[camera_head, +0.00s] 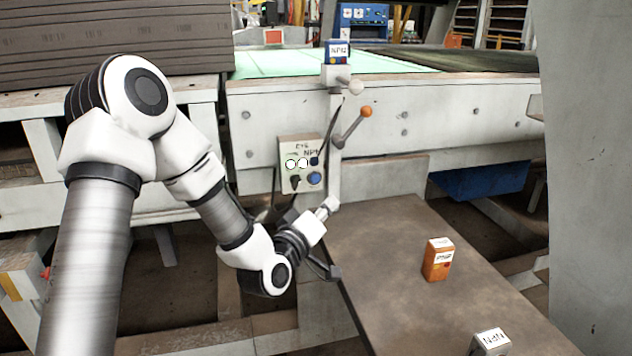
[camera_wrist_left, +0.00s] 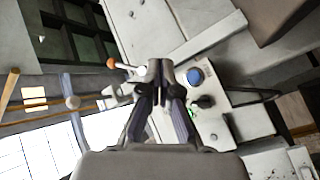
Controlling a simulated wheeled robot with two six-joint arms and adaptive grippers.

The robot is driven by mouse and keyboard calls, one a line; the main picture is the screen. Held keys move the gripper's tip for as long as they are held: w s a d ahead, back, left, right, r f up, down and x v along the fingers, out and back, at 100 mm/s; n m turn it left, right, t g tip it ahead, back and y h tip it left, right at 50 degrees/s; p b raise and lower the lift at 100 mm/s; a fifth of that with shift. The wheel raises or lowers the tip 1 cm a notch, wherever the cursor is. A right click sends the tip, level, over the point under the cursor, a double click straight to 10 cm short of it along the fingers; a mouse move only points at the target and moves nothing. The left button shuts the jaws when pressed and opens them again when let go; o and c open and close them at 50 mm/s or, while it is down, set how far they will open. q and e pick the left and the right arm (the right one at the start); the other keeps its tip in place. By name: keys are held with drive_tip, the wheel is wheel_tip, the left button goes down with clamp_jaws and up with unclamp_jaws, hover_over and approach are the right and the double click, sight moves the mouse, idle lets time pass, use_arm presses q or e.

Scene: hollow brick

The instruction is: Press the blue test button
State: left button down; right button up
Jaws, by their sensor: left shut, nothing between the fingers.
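The blue button (camera_head: 314,179) is at the lower right of a pale control box (camera_head: 287,180) on the side of the machine. In the left wrist view the blue button (camera_wrist_left: 195,76) shows just right of my fingertips, with nothing covering it. My left gripper (camera_head: 330,204) is below and slightly right of the box in the head view. In the left wrist view my left gripper (camera_wrist_left: 160,68) has its fingers together and empty. Contact with the button is not visible. My right gripper is not in view.
The box also has a black switch (camera_head: 295,181) and round lamps (camera_head: 290,164). A lever with an orange knob (camera_head: 366,111) sticks out to the right of the box. An orange carton (camera_head: 438,260) and a white-topped box (camera_head: 490,342) stand on the brown surface (camera_head: 385,240).

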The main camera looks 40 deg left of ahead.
sight(315, 184)
use_arm(q)
drive_tip(key=shift+w+a+p, duration=0.45)
drive_tip(key=shift+w+a, duration=0.95)
drive_tip(key=shift+a, duration=0.25)
drive_tip(key=shift+w+a+p, duration=0.4)
drive_tip(key=shift+w+a, duration=1)
drive_tip(key=shift+a, duration=0.25)
drive_tip(key=shift+w+a, duration=0.25)
drive_tip(key=shift+a, duration=0.05)
drive_tip(key=shift+w+a, duration=0.25)
drive_tip(key=shift+a, duration=0.05)
drive_tip(key=shift+d, duration=0.1)
drive_tip(key=shift+s+d, duration=0.55)
